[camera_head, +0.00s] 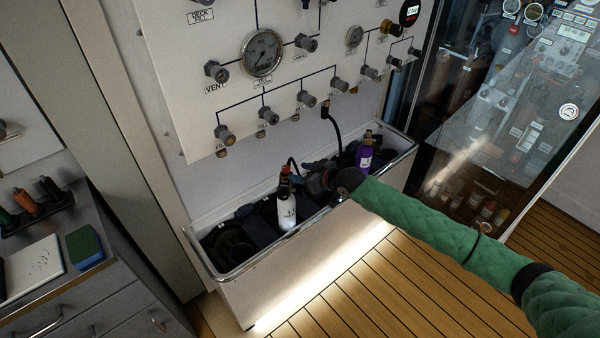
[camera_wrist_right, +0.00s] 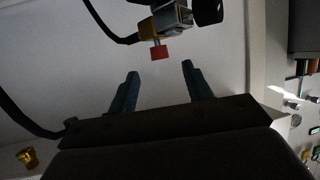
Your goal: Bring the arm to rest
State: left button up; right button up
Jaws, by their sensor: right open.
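My right arm (camera_head: 430,222), in a green quilted sleeve, comes in from the right in the head view and reaches to the trough under the panel. My right gripper (camera_head: 310,172) is over the trough, between a white bottle and a purple bottle. In the right wrist view my right gripper (camera_wrist_right: 158,88) is open, its two blue-grey fingers apart with nothing between them. A red-tipped fitting (camera_wrist_right: 160,52) with a black hose shows just beyond the fingertips, apart from them. My left gripper is not in view.
The trough (camera_head: 232,270) holds the white bottle (camera_head: 287,205), the purple bottle (camera_head: 364,155) and dark items. The white panel (camera_head: 180,70) carries gauges and several valve knobs. A glass cabinet (camera_head: 510,120) stands right. A counter (camera_head: 90,225) is at left. The wooden floor in front is clear.

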dwell(0.3)
jog(key=shift+f, duration=0.25)
jog(key=w+d+r+h, duration=0.2)
jog(key=d+r+h, duration=0.1)
jog(key=d+h, duration=0.4)
jog(key=s+d+f+m+g+h, duration=0.1)
jog(key=s+d+f+m+h, duration=0.15)
jog(key=s+f, duration=0.55)
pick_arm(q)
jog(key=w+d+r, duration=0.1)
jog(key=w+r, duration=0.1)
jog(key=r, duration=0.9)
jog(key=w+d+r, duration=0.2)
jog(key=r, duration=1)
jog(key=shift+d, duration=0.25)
pick_arm(e)
jog(key=s+f+m+g, duration=0.1)
jog(key=s+f+g, duration=0.1)
jog(key=s+f, duration=0.7)
jog(key=s+d+f+m+g, duration=0.1)
jog(key=s+f, duration=0.8)
jog(key=s, duration=0.9)
jog(key=s+f+m+g, duration=0.3)
jog(key=s+f, duration=0.5)
jog(key=s, duration=0.6)
jog(key=shift+s+d+f+g, duration=0.2)
jog(key=shift+s+f+g, duration=0.1)
jog(key=shift+f+g, duration=0.1)
